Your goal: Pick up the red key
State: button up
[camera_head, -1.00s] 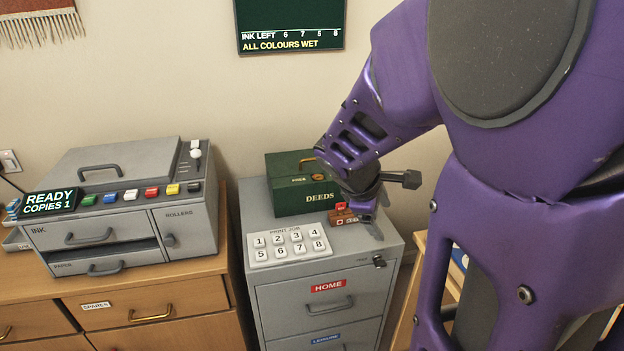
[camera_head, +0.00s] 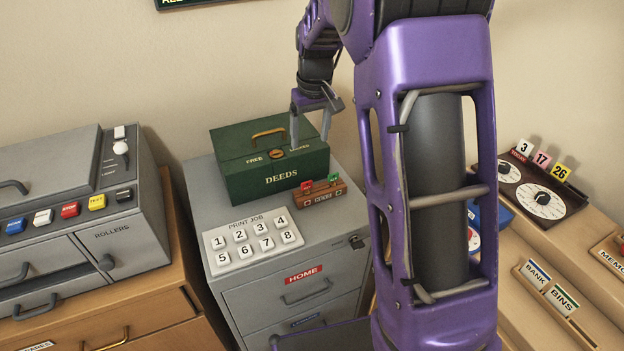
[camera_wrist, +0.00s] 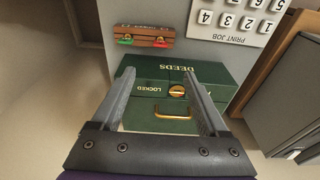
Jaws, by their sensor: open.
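The red key (camera_head: 307,187) is a small red-tagged piece in a wooden key rack (camera_head: 324,196), beside a green-tagged one (camera_head: 333,179). The rack lies on the grey cabinet top, in front of the green DEEDS box (camera_head: 245,177). In the wrist view the red key (camera_wrist: 160,44) shows beyond my fingertips, with the green key to its left. My gripper (camera_head: 312,122) is open and empty over the right part of the DEEDS box. In the wrist view its fingers (camera_wrist: 159,76) stand apart on either side of the box's round lock. The red key's lower part is hidden.
A PRINT JOB button panel (camera_head: 212,242) lies left of the rack on the cabinet (camera_head: 205,190). The box's brass handle (camera_head: 268,133) stands up near my gripper. A printer (camera_head: 105,235) stands to the left, and a desk with dials (camera_head: 540,200) to the right.

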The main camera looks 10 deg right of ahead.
aim_at(307, 182)
jog(key=f+b, duration=0.1)
jog(key=f, duration=0.4)
jog(key=w+f, duration=0.1)
jog(key=f, duration=0.5)
jog(key=w+f+b, duration=0.1)
jog(key=f, duration=0.5)
jog(key=shift+w+a+b, duration=0.15)
jog(key=shift+a+b, duration=0.1)
jog(key=shift+b, duration=0.05)
grip_shut()
